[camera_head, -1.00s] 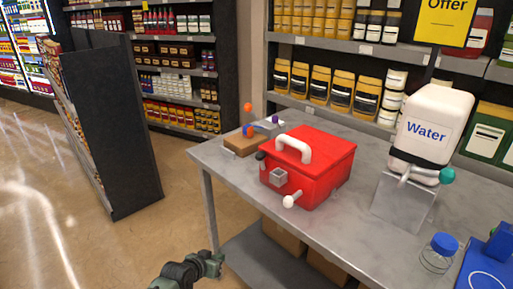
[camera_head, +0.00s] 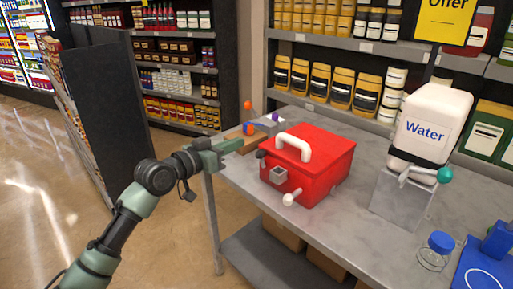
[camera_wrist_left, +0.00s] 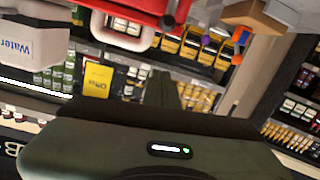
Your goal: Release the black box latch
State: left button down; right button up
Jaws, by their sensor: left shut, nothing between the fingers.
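The red box (camera_head: 318,165) with a white carrying handle (camera_head: 293,143) stands on the grey table. Its small black latch (camera_head: 261,154) sits at the upper left of its front; a dark piece that looks like it shows at the top of the left wrist view (camera_wrist_left: 176,12). A white-knobbed lever (camera_head: 289,199) sticks out low on the front. My left gripper (camera_head: 237,145) is shut and empty, just left of the latch and apart from it. Its green fingers point right, towards the box. My right gripper is out of view.
A brown wooden block with coloured parts (camera_head: 247,142) lies behind my left gripper. A white water canister (camera_head: 433,122) on a grey stand, a blue-capped jar (camera_head: 438,248) and a blue device (camera_head: 497,243) stand to the right. The table (camera_head: 345,215) is bare in front of the box.

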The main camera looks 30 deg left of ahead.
pick_arm(q)
jog(key=p, duration=0.2)
send_over(261, 159)
jog(key=a, duration=0.1)
jog(key=shift+w+a+f, duration=0.15)
jog(key=shift+w+f, duration=0.15)
jog(key=f, duration=0.1)
jog(key=f+p, duration=0.1)
jog(key=f, duration=0.1)
jog(key=shift+s, duration=0.4)
jog(key=shift+s+f, duration=0.3)
jog(key=shift+f, duration=0.2)
